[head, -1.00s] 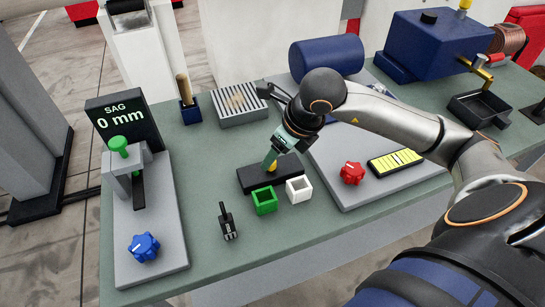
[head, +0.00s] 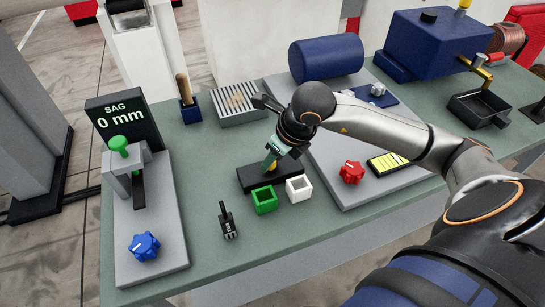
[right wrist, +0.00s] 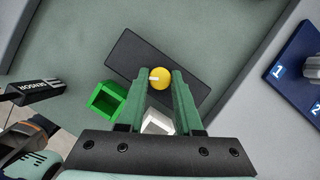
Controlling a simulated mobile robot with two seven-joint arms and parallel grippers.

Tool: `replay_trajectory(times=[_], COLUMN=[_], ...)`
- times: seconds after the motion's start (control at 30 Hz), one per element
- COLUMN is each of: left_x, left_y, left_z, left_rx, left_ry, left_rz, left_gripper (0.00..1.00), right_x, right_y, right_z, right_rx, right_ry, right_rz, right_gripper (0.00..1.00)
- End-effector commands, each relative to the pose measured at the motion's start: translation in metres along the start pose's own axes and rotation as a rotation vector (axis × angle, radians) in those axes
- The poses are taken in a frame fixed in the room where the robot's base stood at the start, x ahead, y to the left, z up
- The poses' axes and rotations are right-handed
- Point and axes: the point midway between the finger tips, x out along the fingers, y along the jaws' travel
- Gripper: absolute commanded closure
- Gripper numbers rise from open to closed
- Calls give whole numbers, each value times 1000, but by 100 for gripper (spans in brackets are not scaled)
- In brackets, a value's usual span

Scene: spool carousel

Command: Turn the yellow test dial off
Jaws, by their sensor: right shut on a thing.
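The yellow test dial (right wrist: 160,78) is a small round knob with a pale pointer mark, on a black block (right wrist: 133,56). In the head view the dial (head: 271,167) is partly hidden by my right gripper, on the block (head: 250,179). My right gripper (right wrist: 160,76) points down over the block, with its two green fingers on either side of the dial, shut on it. The pale mark lies roughly left to right in the right wrist view. My right gripper shows in the head view too (head: 270,163). My left gripper is not in view.
A green open box (head: 264,200) and a white open box (head: 299,188) stand just in front of the block. A black sensor plug (head: 228,222) lies left of them. A red knob (head: 352,172) and a blue knob (head: 144,246) stand on grey plates to either side.

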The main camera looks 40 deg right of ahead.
Motion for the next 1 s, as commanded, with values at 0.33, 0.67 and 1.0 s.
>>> replay_trajectory(times=[0.33,0.67,1.0], left_x=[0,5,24], left_y=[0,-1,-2], left_z=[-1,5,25], left_rx=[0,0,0], left_ry=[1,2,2], left_rz=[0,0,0], left_gripper=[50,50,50], right_x=[0,2,4], right_y=[0,-1,-3], right_z=[0,-1,-1], right_rx=[0,-42,-257], right_ry=[0,0,-2], right_rz=[0,16,105], right_gripper=[100,100,100])
